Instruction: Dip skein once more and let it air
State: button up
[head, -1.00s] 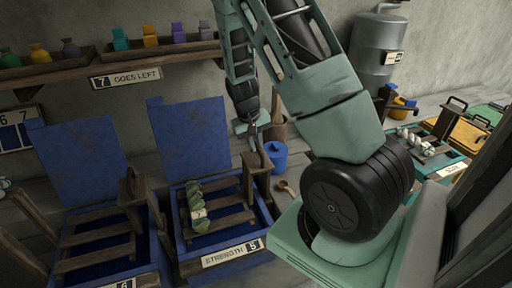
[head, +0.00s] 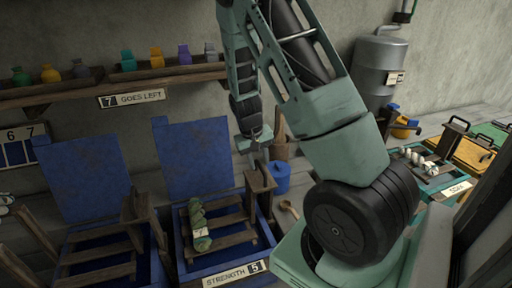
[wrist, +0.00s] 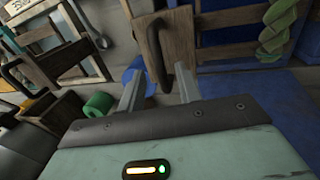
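A green and cream twisted skein (head: 200,224) lies on the wooden slatted rack of the blue vat (head: 180,238) labelled STRENGTH 5. Part of it also shows at the top right of the wrist view (wrist: 278,28). My gripper (head: 258,160) is above the wooden post (head: 262,182) at that vat's right side. In the wrist view, my gripper's two fingers (wrist: 158,90) are apart, with the post's dark curved handle (wrist: 155,50) between and just beyond them. Nothing is clearly gripped. The liquid under the rack is mostly hidden.
Another blue vat (head: 98,270) with an empty rack stands left. A blue lidded pot (head: 281,178) and wooden spoon (head: 289,208) are right of the post. A shelf (head: 120,80) of jars and bags runs behind. A pale skein (head: 418,160) lies on the right-hand rack.

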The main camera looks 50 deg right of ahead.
notch_tip(320, 180, up, 17)
jog(key=w+a+b, duration=0.1)
jog(key=a+b, duration=0.1)
jog(key=shift+w+a, duration=0.35)
jog(key=shift+a, duration=0.05)
jog(key=shift+f, duration=0.1)
dwell(1.7)
jog(key=s+a+f+n+t+y, duration=0.2)
jog(key=a+n, duration=0.5)
jog(key=a, duration=1.7)
jog(key=s+a+f+n+b, duration=0.1)
jog(key=s+a+n, duration=0.5)
jog(key=s+a, duration=0.6)
jog(key=s+f, duration=0.1)
jog(key=s, duration=0.3)
jog(key=shift+a+g, duration=0.4)
jog(key=shift+s, duration=0.15)
